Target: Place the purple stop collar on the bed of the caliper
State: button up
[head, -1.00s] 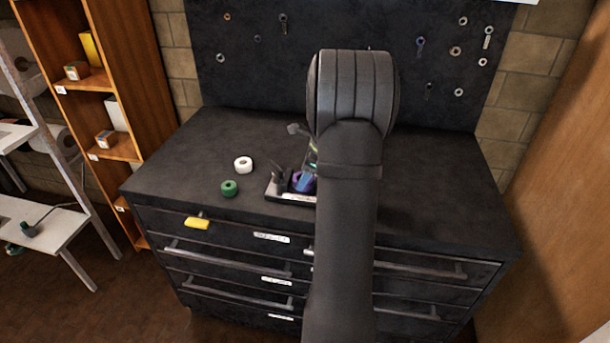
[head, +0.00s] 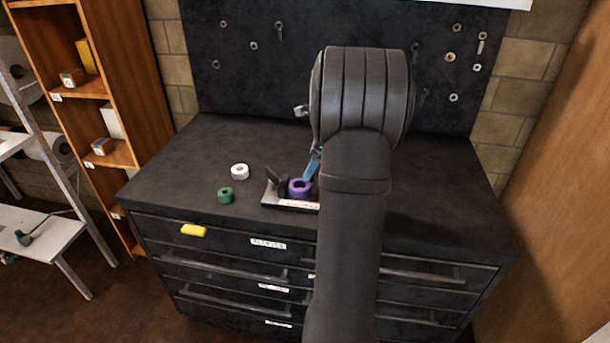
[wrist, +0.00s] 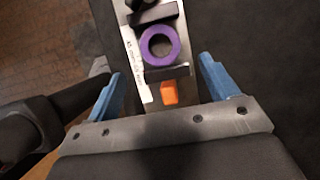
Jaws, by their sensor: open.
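The purple stop collar (head: 299,188) lies on the bed of the caliper (head: 270,197), between its two dark jaws. In the wrist view the collar (wrist: 160,44) lies flat, its hole facing up, between a dark jaw above it and another below it on the caliper (wrist: 133,62). An orange part (wrist: 169,92) sits just beyond the lower jaw. My gripper (wrist: 162,85) is open, its blue fingers apart on either side of the caliper's near end and clear of the collar. In the head view my arm hides most of the gripper; one blue finger (head: 312,165) shows beside the collar.
A white collar (head: 240,171) and a green collar (head: 225,195) stand on the dark bench top left of the caliper. Behind is a pegboard (head: 235,85) with hung parts. The bench's left side is mostly free.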

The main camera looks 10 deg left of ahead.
aim_at(299, 185)
jog(key=v, duration=0.4)
jog(key=x, duration=1.2)
jog(key=shift+s, duration=0.1)
jog(key=shift+r, duration=1.65)
